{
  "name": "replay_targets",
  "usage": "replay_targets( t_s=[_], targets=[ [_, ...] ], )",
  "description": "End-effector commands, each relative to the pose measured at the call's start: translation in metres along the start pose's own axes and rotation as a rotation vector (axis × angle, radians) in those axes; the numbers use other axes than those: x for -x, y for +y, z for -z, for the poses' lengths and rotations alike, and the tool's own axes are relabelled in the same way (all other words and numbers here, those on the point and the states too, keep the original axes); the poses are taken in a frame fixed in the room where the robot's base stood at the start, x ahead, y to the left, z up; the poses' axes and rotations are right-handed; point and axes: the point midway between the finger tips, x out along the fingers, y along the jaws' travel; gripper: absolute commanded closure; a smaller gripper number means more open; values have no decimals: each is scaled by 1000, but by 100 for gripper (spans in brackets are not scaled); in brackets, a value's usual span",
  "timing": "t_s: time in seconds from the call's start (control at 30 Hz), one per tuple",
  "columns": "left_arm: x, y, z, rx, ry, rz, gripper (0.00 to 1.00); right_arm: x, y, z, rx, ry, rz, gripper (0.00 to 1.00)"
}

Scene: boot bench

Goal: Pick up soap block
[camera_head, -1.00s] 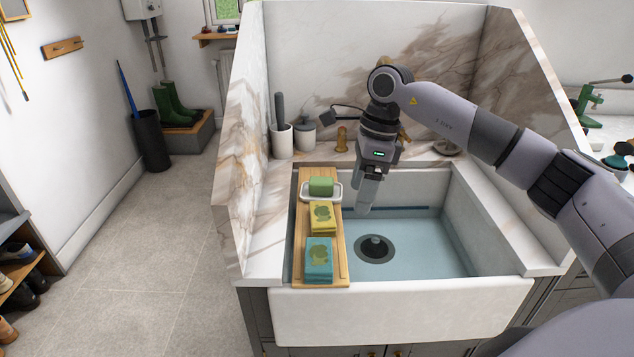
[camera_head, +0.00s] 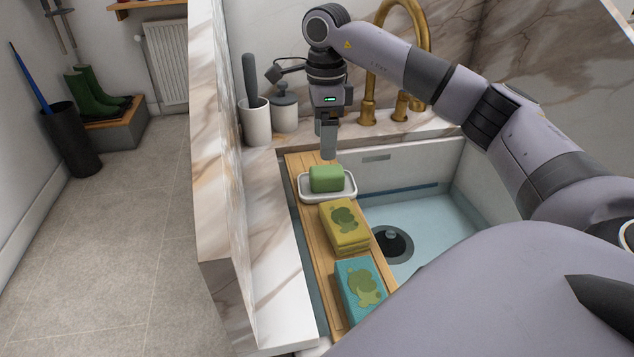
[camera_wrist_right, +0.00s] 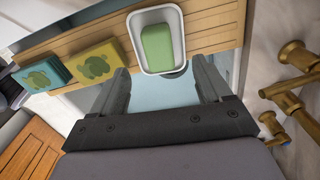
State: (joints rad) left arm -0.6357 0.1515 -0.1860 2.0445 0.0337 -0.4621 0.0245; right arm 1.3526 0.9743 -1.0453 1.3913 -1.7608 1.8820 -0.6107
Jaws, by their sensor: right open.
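The green soap block (camera_head: 326,178) sits in a white soap dish (camera_head: 345,194) on a wooden board (camera_head: 316,246) laid over the sink's left side. In the right wrist view, the soap (camera_wrist_right: 157,47) lies in its dish (camera_wrist_right: 140,17) beyond the fingertips. My right gripper (camera_head: 328,150) points down just behind the soap in the head view. In the right wrist view it (camera_wrist_right: 165,78) is open, with nothing between its fingers, and the soap is apart from them. My left gripper is not in view.
A yellow sponge stack (camera_head: 345,226) and a teal sponge stack (camera_head: 361,288) lie on the board nearer me. A white cup (camera_head: 256,122) and a lidded jar (camera_head: 285,112) stand behind left. Brass taps (camera_head: 368,112) stand behind right. The sink basin (camera_head: 440,225) looks clear.

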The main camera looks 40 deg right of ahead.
Motion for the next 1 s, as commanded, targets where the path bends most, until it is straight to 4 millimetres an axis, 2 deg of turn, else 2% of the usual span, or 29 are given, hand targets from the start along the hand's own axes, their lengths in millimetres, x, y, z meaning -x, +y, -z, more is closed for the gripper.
replay_targets(
  t_s=[0.47,0.77,0.8,0.87,0.9,0.97,1.0],
  targets=[
    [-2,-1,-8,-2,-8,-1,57,-62,3,5,0,2,-3,22],
    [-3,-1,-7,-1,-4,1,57,-68,3,5,0,1,-1,22],
    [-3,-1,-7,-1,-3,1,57,-68,3,5,0,1,-1,29],
    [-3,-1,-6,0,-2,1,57,-68,3,5,0,1,-1,48],
    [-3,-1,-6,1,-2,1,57,-67,3,5,0,1,-1,61],
    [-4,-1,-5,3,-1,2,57,-67,3,5,0,1,-1,81],
    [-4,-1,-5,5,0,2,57,-67,3,5,0,1,-1,88]
  ],
)
